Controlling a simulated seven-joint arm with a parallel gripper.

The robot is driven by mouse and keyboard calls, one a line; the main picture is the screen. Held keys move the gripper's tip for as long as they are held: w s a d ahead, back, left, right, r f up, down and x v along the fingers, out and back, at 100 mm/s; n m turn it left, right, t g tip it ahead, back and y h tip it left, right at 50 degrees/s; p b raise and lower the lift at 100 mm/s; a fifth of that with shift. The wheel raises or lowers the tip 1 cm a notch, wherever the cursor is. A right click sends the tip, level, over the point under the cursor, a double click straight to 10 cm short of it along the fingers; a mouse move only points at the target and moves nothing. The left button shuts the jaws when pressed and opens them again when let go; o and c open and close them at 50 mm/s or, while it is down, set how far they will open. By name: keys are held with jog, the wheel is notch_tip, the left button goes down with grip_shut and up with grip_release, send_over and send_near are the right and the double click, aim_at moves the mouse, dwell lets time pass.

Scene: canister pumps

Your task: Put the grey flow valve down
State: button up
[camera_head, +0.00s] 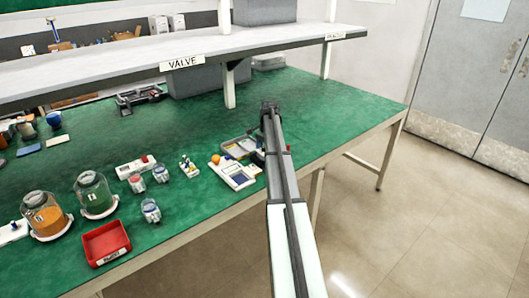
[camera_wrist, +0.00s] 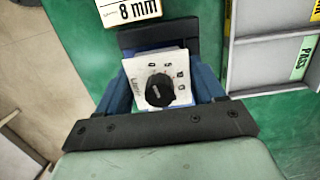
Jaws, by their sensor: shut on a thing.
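In the wrist view, my gripper (camera_wrist: 161,76) has its two blue fingers closed on the sides of the flow valve (camera_wrist: 140,84). The valve has a pale, square dial face with numbers and a black round knob, and the face points toward the camera. A dark block with a blue edge (camera_wrist: 158,37) shows just beyond the valve. I cannot tell whether the valve touches the surface beneath it. In the head view, my arm reaches over the right part of the green bench and hides the valve.
A grey divided tray (camera_wrist: 276,42) with a PASS label lies close to the right of my gripper. A red tray (camera_head: 106,243) and jars (camera_head: 93,192) stand left. A shelf (camera_head: 200,52) overhangs the back. Green bench right of my arm is clear.

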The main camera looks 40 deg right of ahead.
jog(key=shift+s+f, duration=0.15)
jog(key=shift+f, duration=0.5)
jog(key=o, duration=1.1)
jog(key=shift+a, duration=0.1)
jog(key=shift+w+r, duration=0.25)
jog(key=r, duration=0.4)
jog(key=d+r, duration=0.1)
jog(key=r, duration=0.7)
jog(key=shift+s+d+r, duration=0.1)
jog(key=shift+d+r, duration=0.25)
jog(key=shift+r, duration=0.05)
